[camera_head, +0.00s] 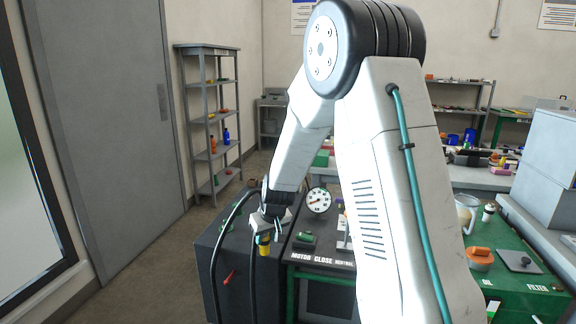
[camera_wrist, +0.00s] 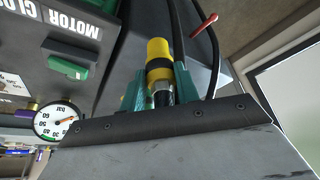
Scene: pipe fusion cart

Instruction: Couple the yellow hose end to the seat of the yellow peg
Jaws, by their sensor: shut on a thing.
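The yellow hose end (camera_head: 264,244) is held by my gripper (camera_head: 265,226) above the dark cart at the lower middle of the head view. In the wrist view the yellow hose end (camera_wrist: 158,58) stands between the two teal fingers of my gripper (camera_wrist: 160,88), which are shut on its metal part. A black hose runs close by it. I cannot make out the yellow peg or its seat in either view; my arm covers part of the cart.
Black hoses (camera_head: 216,262) loop beside my gripper. A green workbench (camera_head: 515,285) is at right. The floor at left is clear.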

